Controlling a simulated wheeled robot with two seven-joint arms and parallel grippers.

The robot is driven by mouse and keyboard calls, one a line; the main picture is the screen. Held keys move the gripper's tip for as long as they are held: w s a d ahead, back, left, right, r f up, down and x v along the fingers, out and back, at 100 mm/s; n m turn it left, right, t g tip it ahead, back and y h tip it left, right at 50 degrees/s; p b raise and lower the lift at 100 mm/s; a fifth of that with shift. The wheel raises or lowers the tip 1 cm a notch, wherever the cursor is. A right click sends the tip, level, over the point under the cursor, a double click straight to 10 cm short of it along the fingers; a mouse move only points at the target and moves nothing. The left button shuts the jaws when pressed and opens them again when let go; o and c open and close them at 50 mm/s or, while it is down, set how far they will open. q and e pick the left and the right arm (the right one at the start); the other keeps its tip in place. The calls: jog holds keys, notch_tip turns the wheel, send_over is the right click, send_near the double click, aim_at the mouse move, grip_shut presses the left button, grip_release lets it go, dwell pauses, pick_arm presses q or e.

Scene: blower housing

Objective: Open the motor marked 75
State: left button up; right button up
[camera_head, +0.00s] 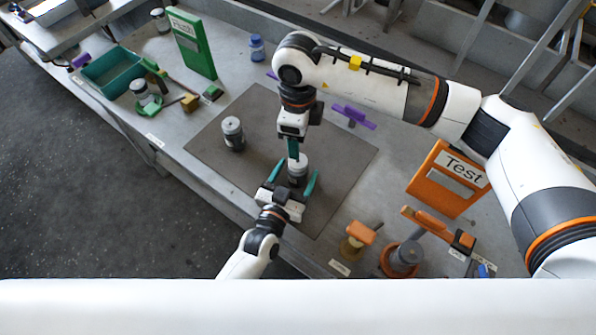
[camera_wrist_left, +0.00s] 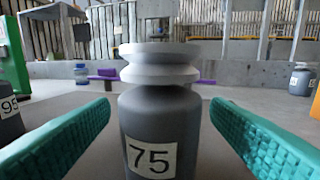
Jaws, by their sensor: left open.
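The motor marked 75 (camera_wrist_left: 152,130) stands upright in my left wrist view, a dark grey body with a lighter grey cap on top. In the head view the same motor (camera_head: 298,172) stands on the dark mat (camera_head: 335,190). My left gripper (camera_head: 294,176) is open, with its teal fingers on either side of the motor and gaps showing in the wrist view (camera_wrist_left: 158,140). My right gripper (camera_head: 293,150) points down just above the motor's cap; its fingers show edge-on, so their opening is unclear. It does not show in the wrist view.
Another grey motor (camera_head: 233,134) stands on the mat at left; its label in the wrist view reads 95 (camera_wrist_left: 8,105). A purple part (camera_head: 353,116) lies behind. An orange Test stand (camera_head: 447,180) and orange fixtures (camera_head: 404,258) are at right. A teal bin (camera_head: 112,72) and green stand (camera_head: 192,45) are at left.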

aim_at(298, 163)
pick_arm(q)
jog(key=shift+x, duration=0.85)
jog(key=shift+c, duration=0.4)
jog(key=shift+s, duration=0.1)
jog(key=c, duration=1.4)
pick_arm(e)
jog(key=shift+o, duration=0.3)
notch_tip(298, 163, up, 2)
jog(key=n, duration=0.6)
jog(key=shift+w, duration=0.1)
notch_tip(298, 163, down, 10)
jog(key=n, duration=0.7)
jog(key=shift+d+r, duration=0.1)
jog(key=shift+d, duration=0.05)
